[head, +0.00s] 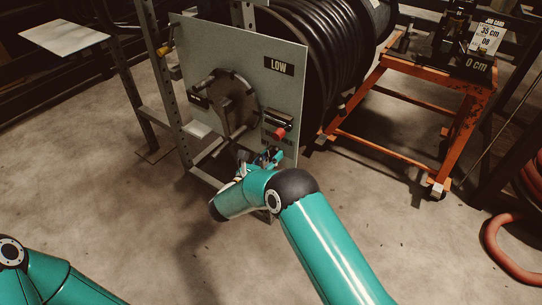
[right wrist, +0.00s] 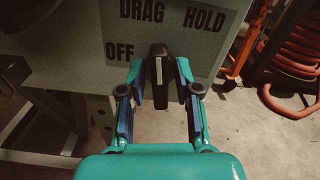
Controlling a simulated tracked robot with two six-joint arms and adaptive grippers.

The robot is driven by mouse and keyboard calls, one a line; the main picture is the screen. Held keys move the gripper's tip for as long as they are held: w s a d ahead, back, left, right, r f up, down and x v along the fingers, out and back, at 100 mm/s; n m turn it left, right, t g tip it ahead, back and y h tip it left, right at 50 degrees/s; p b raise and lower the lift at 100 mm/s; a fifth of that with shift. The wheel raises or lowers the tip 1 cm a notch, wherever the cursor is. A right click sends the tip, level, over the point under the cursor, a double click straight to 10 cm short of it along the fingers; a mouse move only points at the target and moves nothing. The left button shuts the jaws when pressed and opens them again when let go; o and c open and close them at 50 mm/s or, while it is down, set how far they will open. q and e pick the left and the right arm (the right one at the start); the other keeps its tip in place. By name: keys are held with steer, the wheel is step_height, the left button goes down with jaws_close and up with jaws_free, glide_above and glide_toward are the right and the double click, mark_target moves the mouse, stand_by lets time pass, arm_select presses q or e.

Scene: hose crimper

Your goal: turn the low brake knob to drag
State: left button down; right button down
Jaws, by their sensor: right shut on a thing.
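The low brake knob (right wrist: 159,52) is a black bar with a white line, on a plate marked OFF, DRAG and HOLD in the right wrist view. The white line stands about upright in that picture, below and a little right of the word DRAG. My right gripper (right wrist: 160,70) has a finger on each side of the knob and is shut on it. In the head view my right gripper (head: 264,158) is at the lower edge of the grey LOW panel (head: 225,50), and it hides the knob there. My left gripper is out of view.
A red-tipped handle (head: 279,134) sticks out of the panel just above my right gripper. A black hose reel (head: 310,50) is behind the panel. An orange cart (head: 400,138) stands to the right, with red hose (head: 500,250) on the floor. The front floor is clear.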

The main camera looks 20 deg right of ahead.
steer(key=n, duration=0.3)
steer(key=shift+f+n, duration=0.1)
steer(key=shift+n, duration=0.2)
stand_by(0.4)
steer(key=c, duration=1.1)
jaws_free()
steer(key=shift+c, duration=0.2)
steer(key=v, duration=1.2)
steer(key=shift+f, duration=0.1)
